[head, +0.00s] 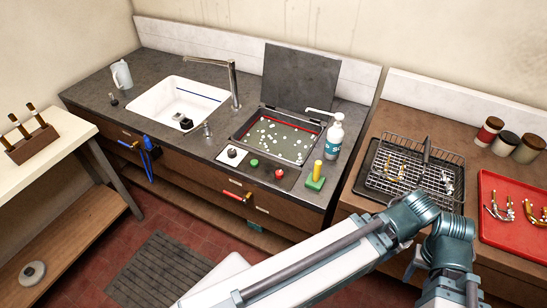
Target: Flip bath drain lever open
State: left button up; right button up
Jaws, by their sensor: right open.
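The bath (276,137) is a rectangular basin sunk in the dark counter, with grey-green liquid and white foam bits. Its dark lid (300,78) stands open behind it. A red-handled lever (237,196) sticks out from the cabinet front below the bath; it looks like the drain lever and lies nearly level. My right arm crosses the right foreground, with its bent joints in front of the right-hand cabinet. My right gripper (413,262) is mostly hidden by the arm, open and well to the right of the lever. My left gripper is out of view.
A white sink (184,103) with a tall tap lies left of the bath. A soap bottle (334,136) and a yellow-and-green block (316,175) stand to the right. A wire rack (400,165) and red tray (512,240) hold brass parts. The floor before the lever is clear.

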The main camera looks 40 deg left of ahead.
aim_at(244, 201)
jog(key=u, duration=0.4)
jog(key=i+j+u, duration=0.1)
jog(key=u, duration=0.7)
jog(key=i+u, duration=0.1)
jog(key=u, duration=0.75)
jog(key=i, duration=0.05)
